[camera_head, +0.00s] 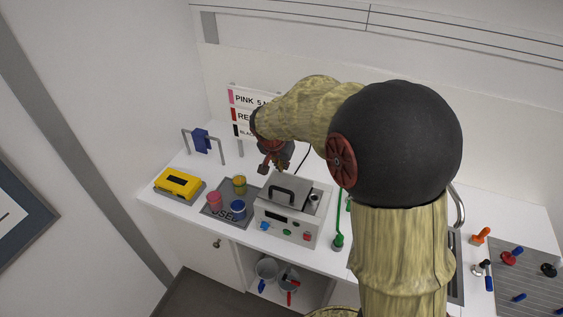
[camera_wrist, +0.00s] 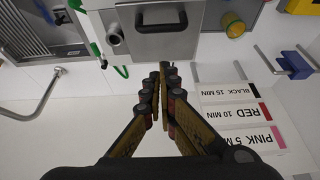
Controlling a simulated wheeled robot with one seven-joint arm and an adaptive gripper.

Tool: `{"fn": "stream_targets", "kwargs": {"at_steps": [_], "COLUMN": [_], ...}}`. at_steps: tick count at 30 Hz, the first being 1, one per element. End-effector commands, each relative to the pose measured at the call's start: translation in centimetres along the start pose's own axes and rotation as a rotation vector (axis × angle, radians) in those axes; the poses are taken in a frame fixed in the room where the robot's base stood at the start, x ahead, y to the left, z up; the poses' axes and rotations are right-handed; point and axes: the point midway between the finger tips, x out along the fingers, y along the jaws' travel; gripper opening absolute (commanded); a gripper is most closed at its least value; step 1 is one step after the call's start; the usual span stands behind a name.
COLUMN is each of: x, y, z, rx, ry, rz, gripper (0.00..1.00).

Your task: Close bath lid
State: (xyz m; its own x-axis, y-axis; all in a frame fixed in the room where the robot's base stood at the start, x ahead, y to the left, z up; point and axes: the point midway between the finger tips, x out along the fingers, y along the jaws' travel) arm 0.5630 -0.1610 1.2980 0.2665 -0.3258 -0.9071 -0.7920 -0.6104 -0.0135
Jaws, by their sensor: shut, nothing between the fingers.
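The bath is a light grey box (camera_head: 285,226) on the white counter, with coloured knobs on its front. Its grey lid (camera_head: 287,183) lies over the top and has a black handle (camera_head: 284,194). I cannot tell whether the lid sits fully flat. In the wrist view the lid (camera_wrist: 155,44) and its dark handle (camera_wrist: 160,22) are at the top centre. My gripper (camera_head: 267,168) is above and behind the lid's back left corner. Its fingertips (camera_wrist: 163,66) are together and empty, near the lid's edge in the wrist view; contact is unclear.
A dark mat (camera_head: 222,213) with red, yellow and blue jars lies left of the bath. A yellow box (camera_head: 178,183) is farther left. A green upright tool (camera_head: 338,241) stands right of the bath. Label signs (camera_wrist: 238,115) are on the wall behind.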

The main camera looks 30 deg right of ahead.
Motion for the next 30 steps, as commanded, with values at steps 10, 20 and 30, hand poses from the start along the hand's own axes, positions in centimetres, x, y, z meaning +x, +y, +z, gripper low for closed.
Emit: {"fn": "stream_targets", "kwargs": {"at_steps": [10, 20, 30], "x": [6.5, 8.5, 8.6], "y": [0.0, 0.0, 0.0], "z": [0.5, 2.7, 2.8], "rx": [-0.002, 0.0, 0.0], "ry": [-0.002, 0.0, 0.001], "rz": [0.002, -0.001, -0.001], "gripper": [0.0, 0.0, 0.0]}}
